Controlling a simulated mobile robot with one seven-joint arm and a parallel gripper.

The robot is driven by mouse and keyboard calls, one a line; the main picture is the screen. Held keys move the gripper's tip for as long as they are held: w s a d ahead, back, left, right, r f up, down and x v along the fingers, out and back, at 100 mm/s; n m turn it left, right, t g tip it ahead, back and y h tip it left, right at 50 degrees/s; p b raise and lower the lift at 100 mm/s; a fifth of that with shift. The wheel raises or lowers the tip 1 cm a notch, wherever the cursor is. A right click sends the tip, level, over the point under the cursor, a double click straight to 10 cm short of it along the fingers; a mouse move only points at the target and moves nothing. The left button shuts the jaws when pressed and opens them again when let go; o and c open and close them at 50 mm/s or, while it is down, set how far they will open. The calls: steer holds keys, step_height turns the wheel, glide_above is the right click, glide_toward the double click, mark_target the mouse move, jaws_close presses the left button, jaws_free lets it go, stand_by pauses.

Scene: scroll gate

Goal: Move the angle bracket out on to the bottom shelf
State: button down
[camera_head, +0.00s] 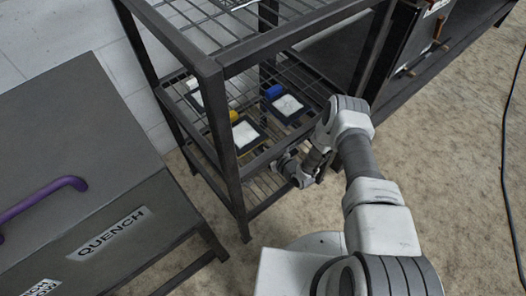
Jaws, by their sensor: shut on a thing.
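The dark metal rack (227,150) has wire shelves. Its bottom shelf (262,190) shows only in part, between the front posts and below the middle shelf. My gripper (284,165) is at the rack's right front side, low down near the bottom shelf level, partly behind the rack's front rail. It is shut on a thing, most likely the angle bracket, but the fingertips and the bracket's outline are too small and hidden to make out. I cannot tell whether the held thing touches the shelf.
The middle shelf (212,100) holds several dark trays with white labels and blue and yellow pieces. A rack post (226,145) stands left of my gripper. A grey cabinet marked QUENCH (105,235) is at the left. The floor at the right is mostly clear, with a black cable (504,150).

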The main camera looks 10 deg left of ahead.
steer(key=shift+f, duration=0.1)
steer(key=shift+c, duration=1.7)
jaws_free()
steer(key=shift+d+r, duration=0.15)
steer(key=shift+r, duration=0.2)
steer(key=p+v, duration=0.5)
steer(key=v, duration=0.6)
steer(key=shift+s+d, duration=0.3)
steer(key=shift+r, duration=0.1)
